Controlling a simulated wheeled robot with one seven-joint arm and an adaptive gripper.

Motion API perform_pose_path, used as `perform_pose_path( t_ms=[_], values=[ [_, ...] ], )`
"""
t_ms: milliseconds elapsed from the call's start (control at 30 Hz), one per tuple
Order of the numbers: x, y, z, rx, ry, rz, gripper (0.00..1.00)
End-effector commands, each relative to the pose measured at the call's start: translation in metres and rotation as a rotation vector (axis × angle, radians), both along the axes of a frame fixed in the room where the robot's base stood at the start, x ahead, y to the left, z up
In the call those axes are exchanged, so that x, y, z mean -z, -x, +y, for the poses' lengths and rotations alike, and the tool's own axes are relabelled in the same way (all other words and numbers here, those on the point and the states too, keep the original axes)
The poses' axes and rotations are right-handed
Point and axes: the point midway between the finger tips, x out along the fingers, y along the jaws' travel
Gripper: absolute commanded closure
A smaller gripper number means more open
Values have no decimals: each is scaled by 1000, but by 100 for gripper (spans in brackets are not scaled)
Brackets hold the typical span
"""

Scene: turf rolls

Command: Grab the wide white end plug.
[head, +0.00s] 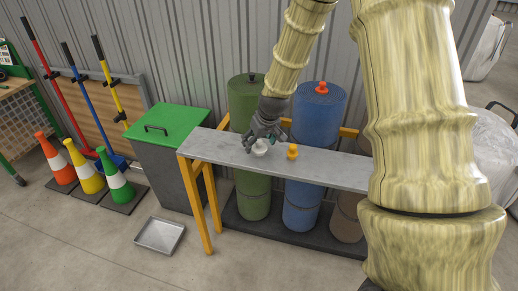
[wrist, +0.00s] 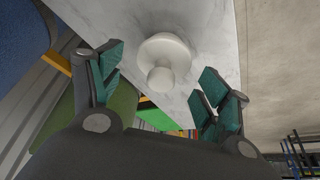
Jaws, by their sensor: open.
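The wide white end plug (head: 260,147) stands on the narrow grey bench top (head: 330,168). In the wrist view the white plug (wrist: 165,58) shows a broad round flange with a smaller round knob, just beyond the fingertips and between their lines. My gripper (head: 264,141) is open at the bench, right at the plug in the head view. In the wrist view its teal-padded fingers (wrist: 160,88) are spread either side of the plug, with gaps on both sides and no visible contact.
Green (head: 252,190) and blue (head: 304,195) turf rolls stand behind the bench, the blue topped by a red plug (head: 322,88). A green-lidded bin (head: 165,126) is at left. A metal tray (head: 160,235) lies on the floor.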

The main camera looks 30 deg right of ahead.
Motion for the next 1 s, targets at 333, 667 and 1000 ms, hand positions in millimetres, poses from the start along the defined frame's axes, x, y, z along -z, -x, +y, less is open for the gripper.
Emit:
perform_pose_path(
  t_ms=[333, 667, 1000],
  values=[
    [0, 0, 0, 0, 0, 0, 72],
    [-2, 0, 0, 0, 0, 0, 72],
    [-30, -1, 0, -1, 3, -3, 100]
  ],
)
